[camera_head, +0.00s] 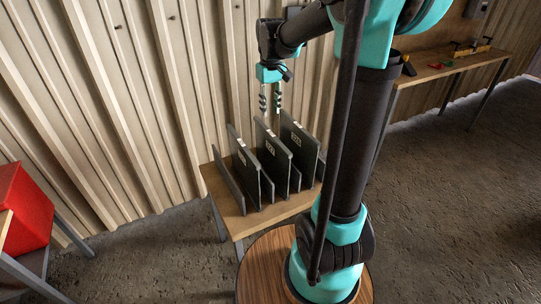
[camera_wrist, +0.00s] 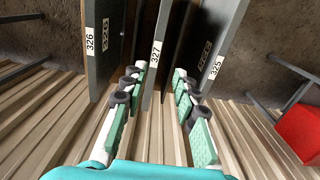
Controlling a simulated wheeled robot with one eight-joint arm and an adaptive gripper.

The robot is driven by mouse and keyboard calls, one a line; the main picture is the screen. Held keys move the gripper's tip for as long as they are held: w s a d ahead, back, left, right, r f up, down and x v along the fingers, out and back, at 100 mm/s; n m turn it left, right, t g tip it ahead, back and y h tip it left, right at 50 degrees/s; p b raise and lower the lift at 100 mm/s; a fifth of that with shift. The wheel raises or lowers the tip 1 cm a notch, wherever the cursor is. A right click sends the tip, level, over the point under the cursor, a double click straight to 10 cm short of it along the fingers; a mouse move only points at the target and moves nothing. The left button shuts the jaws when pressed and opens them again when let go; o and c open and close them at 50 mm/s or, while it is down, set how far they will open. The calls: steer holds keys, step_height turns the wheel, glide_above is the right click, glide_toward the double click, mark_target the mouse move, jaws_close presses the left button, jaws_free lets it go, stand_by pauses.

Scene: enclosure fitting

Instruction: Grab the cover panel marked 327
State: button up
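The cover panel marked 327 (camera_wrist: 155,62) is a thin dark grey upright plate with a white label on its edge. In the wrist view it stands between the panel marked 326 (camera_wrist: 97,50) on the left and the panel marked 325 (camera_wrist: 212,50) on the right. My gripper (camera_wrist: 157,76) is open, with its fingertips on either side of the 327 panel's near edge and visible gaps to it. In the head view my gripper (camera_head: 270,98) points down at the back of the panel row, above the middle tall panel (camera_head: 272,165); its label is too small to read.
The panels stand close together on a small wooden table (camera_head: 226,205) against a corrugated wall (camera_head: 130,100). A red bin (camera_head: 25,210) is at the left. A wooden bench (camera_head: 440,70) with small items stands at the right. The floor at the right is clear.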

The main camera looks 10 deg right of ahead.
mark_target(270, 134)
step_height(270, 134, down, 12)
steer(key=shift+w+r, duration=0.1)
steer(key=shift+w, duration=0.05)
steer(key=f, duration=0.5)
steer(key=shift+w+d+f, duration=0.2)
steer(key=shift+w, duration=0.15)
jaws_close()
stand_by(0.3)
